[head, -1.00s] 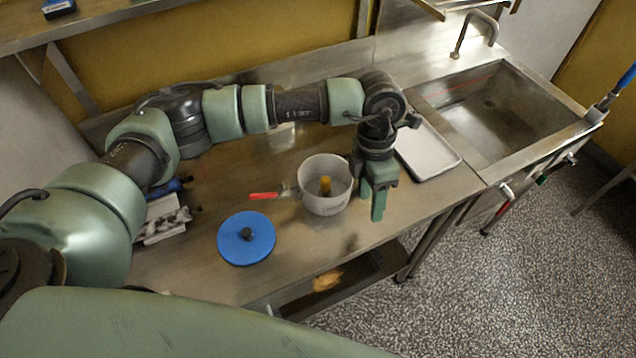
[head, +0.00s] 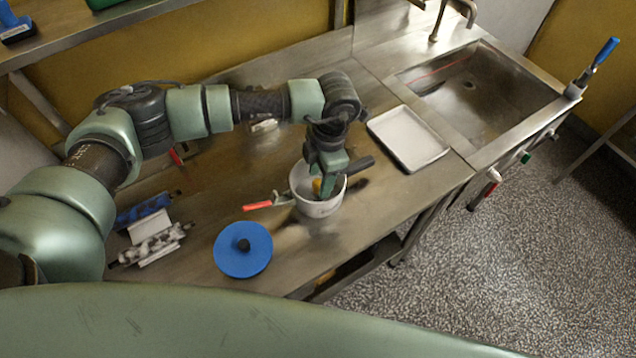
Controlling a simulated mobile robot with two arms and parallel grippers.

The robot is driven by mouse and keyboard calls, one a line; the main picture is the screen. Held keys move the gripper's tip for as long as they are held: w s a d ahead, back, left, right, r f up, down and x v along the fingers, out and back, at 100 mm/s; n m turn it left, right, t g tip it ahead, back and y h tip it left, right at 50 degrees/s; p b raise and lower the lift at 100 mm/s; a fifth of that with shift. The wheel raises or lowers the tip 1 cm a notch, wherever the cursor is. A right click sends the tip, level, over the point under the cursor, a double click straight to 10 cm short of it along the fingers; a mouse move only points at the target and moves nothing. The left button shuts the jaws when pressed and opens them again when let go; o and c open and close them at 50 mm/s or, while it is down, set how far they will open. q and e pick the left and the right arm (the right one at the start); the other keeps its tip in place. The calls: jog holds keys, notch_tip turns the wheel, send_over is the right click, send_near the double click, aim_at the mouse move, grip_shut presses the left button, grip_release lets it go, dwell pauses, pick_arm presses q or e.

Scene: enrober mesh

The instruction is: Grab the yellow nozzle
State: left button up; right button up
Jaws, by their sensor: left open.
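The yellow nozzle (head: 317,187) stands inside a white pot (head: 318,209) on the steel bench. Only a small part of it shows, because my left gripper (head: 325,190) is in front of it. The left gripper points down into the mouth of the pot, its fingers open and close beside the nozzle. I cannot tell whether a finger touches the nozzle. My right gripper is not in view.
A red-handled tool (head: 262,205) lies against the pot's left side. A blue round lid (head: 243,250) lies in front. A white tray (head: 408,138) and a sink (head: 470,95) are to the right. Metal parts (head: 152,243) lie at the left.

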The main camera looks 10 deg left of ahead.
pick_arm(q)
jog(key=shift+a+f+p, duration=0.15)
jog(key=shift+f, duration=0.4)
jog(key=shift+a+f+p, duration=0.15)
jog(key=shift+f, duration=0.7)
grip_shut()
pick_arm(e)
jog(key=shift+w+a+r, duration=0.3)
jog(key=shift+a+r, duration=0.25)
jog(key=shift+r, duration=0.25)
pick_arm(q)
jog(key=shift+r, duration=0.1)
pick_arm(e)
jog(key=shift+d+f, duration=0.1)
